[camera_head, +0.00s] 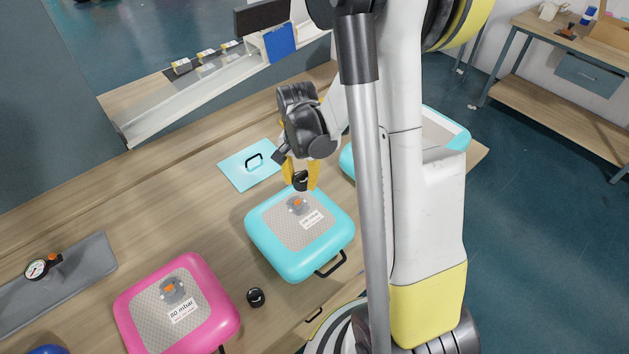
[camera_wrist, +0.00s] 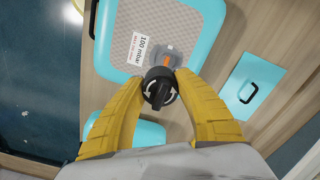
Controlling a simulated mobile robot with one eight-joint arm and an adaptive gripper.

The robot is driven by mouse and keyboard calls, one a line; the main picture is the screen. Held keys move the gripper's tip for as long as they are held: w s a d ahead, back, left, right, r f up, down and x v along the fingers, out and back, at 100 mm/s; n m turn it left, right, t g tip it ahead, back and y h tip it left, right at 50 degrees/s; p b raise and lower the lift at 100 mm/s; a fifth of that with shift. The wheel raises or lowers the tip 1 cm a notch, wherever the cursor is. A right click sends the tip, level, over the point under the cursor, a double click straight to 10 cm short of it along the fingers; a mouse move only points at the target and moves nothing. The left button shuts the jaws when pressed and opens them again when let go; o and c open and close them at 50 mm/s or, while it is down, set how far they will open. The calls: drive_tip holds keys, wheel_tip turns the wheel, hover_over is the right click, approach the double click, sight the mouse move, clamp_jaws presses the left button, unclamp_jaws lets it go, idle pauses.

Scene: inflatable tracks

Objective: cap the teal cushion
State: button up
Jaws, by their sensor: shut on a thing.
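The teal cushion (camera_head: 268,244) lies flat on the wooden table with a beige top panel. Its grey valve with an orange centre (camera_head: 297,205) is uncovered. In the wrist view the cushion (camera_wrist: 99,63) has a label reading 100 mbar beside the valve (camera_wrist: 173,56). My gripper (camera_head: 300,172) has yellow fingers shut on a round black cap (camera_head: 301,182). In the wrist view the cap (camera_wrist: 159,90) shows a raised bar and white arrows on top. It is held near the valve's table-back side and seems apart from it; the exact height is unclear.
A pink cushion (camera_head: 208,290) with its own valve (camera_head: 172,290) lies front left. A loose black cap (camera_head: 256,297) sits between the cushions. A teal plate with a handle (camera_head: 240,172) lies behind. Another teal-rimmed item (camera_head: 455,132) is partly hidden by my arm. A gauge (camera_head: 38,268) stands left.

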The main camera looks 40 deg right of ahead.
sight(297, 201)
drive_tip(key=shift+w+a+r, duration=0.2)
drive_tip(key=shift+w+a, duration=0.3)
drive_tip(key=shift+a, duration=0.15)
drive_tip(key=shift+d, duration=0.1)
drive_tip(key=shift+f, duration=0.15)
wheel_tip(297, 201, down, 6)
drive_tip(key=b, duration=0.5)
drive_tip(key=shift+r+b, duration=0.2)
drive_tip(key=shift+b, duration=0.1)
drive_tip(key=shift+f+b, duration=2.1)
drive_tip(key=shift+b, duration=0.35)
idle(1.0)
drive_tip(key=n+b, duration=0.1)
drive_tip(key=n, duration=0.4)
drive_tip(key=shift+s, duration=0.1)
